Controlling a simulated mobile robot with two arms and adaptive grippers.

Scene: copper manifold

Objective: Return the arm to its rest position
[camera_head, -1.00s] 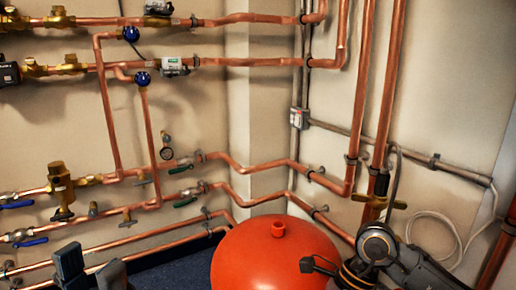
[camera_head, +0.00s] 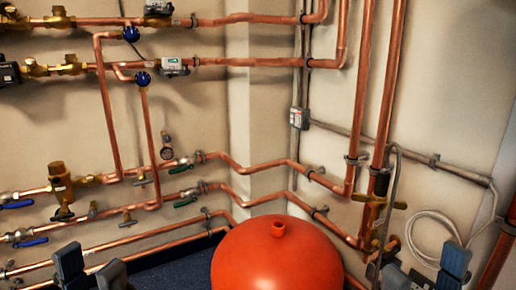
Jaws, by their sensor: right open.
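My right gripper (camera_head: 424,270) is at the bottom right edge, with two grey fingers apart and nothing seen between them. It is below and to the right of the brass valve handle on the vertical copper pipes. Its arm is out of the picture. My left gripper (camera_head: 90,269) is at the bottom left edge, its two grey fingertips apart and no object visible between them. Both grippers point up from the lower edge, one on each side of the red tank (camera_head: 277,262).
Copper pipes (camera_head: 374,110) with a brass valve (camera_head: 385,202) run along the right wall. A pale cable coil (camera_head: 432,235) hangs beside my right gripper. More pipes with blue-handled valves (camera_head: 28,242) and a brass fitting (camera_head: 61,187) are at left, above my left gripper.

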